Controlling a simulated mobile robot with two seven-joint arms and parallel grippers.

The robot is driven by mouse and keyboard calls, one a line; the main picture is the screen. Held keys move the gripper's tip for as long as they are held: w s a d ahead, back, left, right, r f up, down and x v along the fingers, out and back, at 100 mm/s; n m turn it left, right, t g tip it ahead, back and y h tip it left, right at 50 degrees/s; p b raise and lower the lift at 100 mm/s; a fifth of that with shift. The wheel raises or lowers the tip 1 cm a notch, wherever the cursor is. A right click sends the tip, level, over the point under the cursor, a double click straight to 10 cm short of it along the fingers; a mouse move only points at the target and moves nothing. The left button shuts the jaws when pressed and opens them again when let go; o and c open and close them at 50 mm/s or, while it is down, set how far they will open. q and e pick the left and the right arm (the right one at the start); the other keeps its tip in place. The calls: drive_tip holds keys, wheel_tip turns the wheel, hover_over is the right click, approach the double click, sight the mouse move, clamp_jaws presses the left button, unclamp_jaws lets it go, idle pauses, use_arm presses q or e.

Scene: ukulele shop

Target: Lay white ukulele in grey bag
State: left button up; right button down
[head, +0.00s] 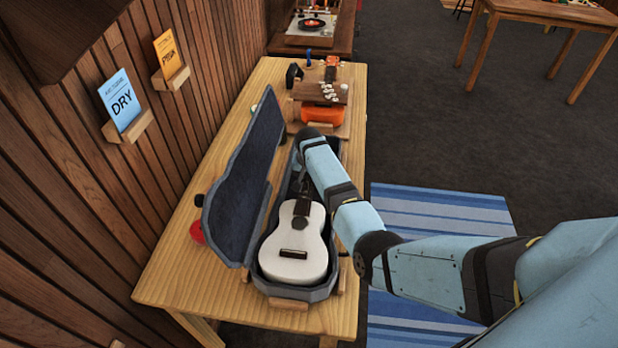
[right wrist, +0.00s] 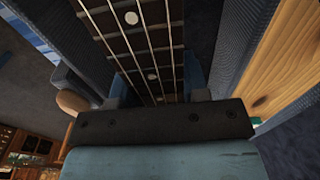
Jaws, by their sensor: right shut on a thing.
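The white ukulele (head: 292,268) lies face up inside the open grey bag (head: 243,185), its body within the bag's near, wide end. The bag looks like a hinged case with its lid standing up on the left. My right gripper (head: 304,186) is shut on the ukulele's neck, with the arm reaching in from the right over the bag's side. In the right wrist view the dark fretboard (right wrist: 150,58) with its strings runs between the fingers, with grey bag walls (right wrist: 238,45) on both sides. My forearm hides the headstock in the head view. My left gripper is not in view.
The bag rests on a wooden bench (head: 170,280) along a plank wall. A red item (head: 196,232) sits left of the lid. A striped blue rug (head: 440,215) covers floor to the right.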

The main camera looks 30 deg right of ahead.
drive_tip(key=shift+f+b, duration=0.8)
drive_tip(key=shift+f, duration=0.7)
drive_tip(key=c, duration=0.5)
unclamp_jaws()
drive_tip(key=shift+c, duration=0.2)
drive_tip(key=shift+r, duration=0.1)
drive_tip(key=shift+r+p, duration=0.9)
drive_tip(key=shift+p, duration=0.3)
drive_tip(key=shift+r, duration=0.15)
drive_tip(key=shift+r+p, duration=1.1)
drive_tip(key=shift+p, duration=0.2)
